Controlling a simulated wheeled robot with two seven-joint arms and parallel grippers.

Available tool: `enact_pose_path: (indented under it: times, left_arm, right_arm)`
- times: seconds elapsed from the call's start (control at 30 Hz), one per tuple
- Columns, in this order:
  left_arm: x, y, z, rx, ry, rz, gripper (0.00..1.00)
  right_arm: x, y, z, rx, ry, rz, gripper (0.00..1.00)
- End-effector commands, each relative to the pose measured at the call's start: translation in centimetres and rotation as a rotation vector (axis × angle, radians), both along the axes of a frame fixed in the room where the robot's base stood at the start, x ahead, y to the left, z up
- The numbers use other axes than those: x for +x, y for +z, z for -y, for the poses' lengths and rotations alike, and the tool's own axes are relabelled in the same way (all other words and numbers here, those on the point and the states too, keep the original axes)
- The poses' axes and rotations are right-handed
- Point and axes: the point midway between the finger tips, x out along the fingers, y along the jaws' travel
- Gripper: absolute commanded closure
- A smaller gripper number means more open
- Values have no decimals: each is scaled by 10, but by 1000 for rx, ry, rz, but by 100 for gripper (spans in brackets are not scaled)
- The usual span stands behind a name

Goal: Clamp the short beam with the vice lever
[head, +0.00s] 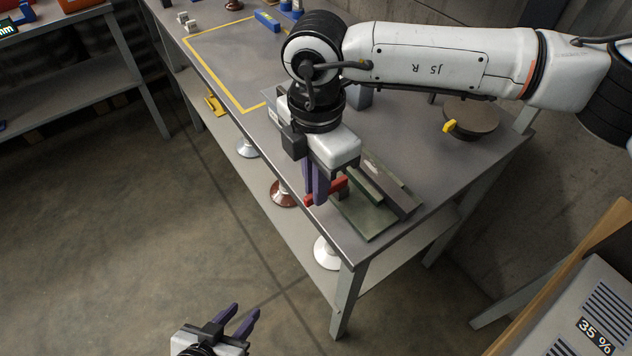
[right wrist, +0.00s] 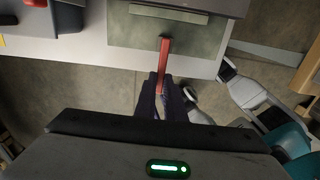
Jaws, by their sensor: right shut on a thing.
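The vice is a green-grey plate (head: 368,222) at the near right corner of the workbench, with long grey bars lying across it. It also shows at the top of the right wrist view (right wrist: 122,32). I cannot tell clearly which bar is the short beam. The red vice lever (head: 338,187) sticks out over the bench's front edge; it also shows in the right wrist view (right wrist: 165,60). My right gripper (head: 315,196) points down with its purple fingers shut on the lever's outer end. My left gripper (head: 246,312) is open and empty, low over the floor.
The workbench (head: 440,160) has a yellow-outlined area (head: 225,62) at the far left. A round dark disc (head: 472,118) with a yellow tab lies at the back right. Insulators, one of them white (head: 327,254), stand on the lower shelf. The floor in front is clear.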

Motion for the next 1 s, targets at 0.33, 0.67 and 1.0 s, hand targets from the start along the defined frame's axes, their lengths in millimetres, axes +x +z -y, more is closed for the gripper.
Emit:
enact_pose_path:
  times: [0.33,0.67,1.0]
  left_arm:
    - [3,-5,6,-2,-12,6,69]
    - [5,-3,6,-3,-11,12,69]
    - [5,-5,5,-3,-9,11,69]
  right_arm:
    - [-3,1,2,1,83,2,100]
    - [-3,1,2,1,81,1,72]
    - [-2,23,2,2,80,5,72]
